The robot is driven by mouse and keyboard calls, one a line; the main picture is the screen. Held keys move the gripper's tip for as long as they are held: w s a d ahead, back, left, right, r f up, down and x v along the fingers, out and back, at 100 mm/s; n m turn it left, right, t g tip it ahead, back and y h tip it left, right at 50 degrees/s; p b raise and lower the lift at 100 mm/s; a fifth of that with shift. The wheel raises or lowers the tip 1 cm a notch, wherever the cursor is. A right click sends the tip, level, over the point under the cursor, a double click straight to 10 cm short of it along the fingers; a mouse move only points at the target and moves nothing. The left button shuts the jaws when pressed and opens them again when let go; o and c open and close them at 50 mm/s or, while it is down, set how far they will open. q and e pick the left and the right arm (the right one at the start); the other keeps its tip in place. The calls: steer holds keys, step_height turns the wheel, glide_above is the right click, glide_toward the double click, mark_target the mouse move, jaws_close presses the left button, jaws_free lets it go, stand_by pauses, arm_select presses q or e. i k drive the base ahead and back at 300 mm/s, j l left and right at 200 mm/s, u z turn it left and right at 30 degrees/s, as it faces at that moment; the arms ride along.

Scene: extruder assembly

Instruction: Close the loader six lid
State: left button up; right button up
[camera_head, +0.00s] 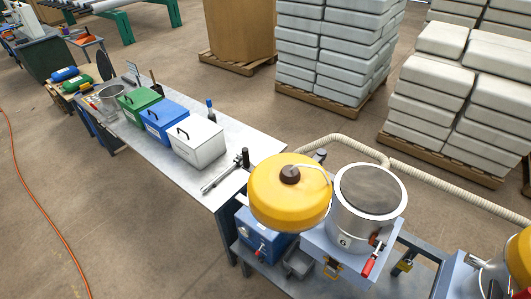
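The loader (352,228) is a silver drum at the lower middle right, with a small round mark on its front that may be a 6. Its open top shows a dark grey round surface (370,190) inside a bright rim. The yellow domed lid (262,207) with a dark central cap is off the opening, hanging to its left above a blue box (258,238). A red-handled latch (370,264) hangs at the drum's front right. Neither of my grippers is in view.
A metal table (225,188) holds white (197,144), blue (166,122) and green (139,103) bins. A ribbed hose (450,184) runs behind the loader to the right. Another yellow-topped unit (520,258) is cut off at the right edge. Pallets of white sacks stand behind.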

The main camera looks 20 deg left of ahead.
mark_target(288, 192)
steer(key=i+j+z, duration=0.2)
steer(key=j, duration=0.4)
steer(key=j+z, duration=0.15)
steer(key=j, duration=0.4)
steer(key=k+j+z, duration=0.15)
steer(key=z, duration=0.3)
steer(key=j, duration=0.1)
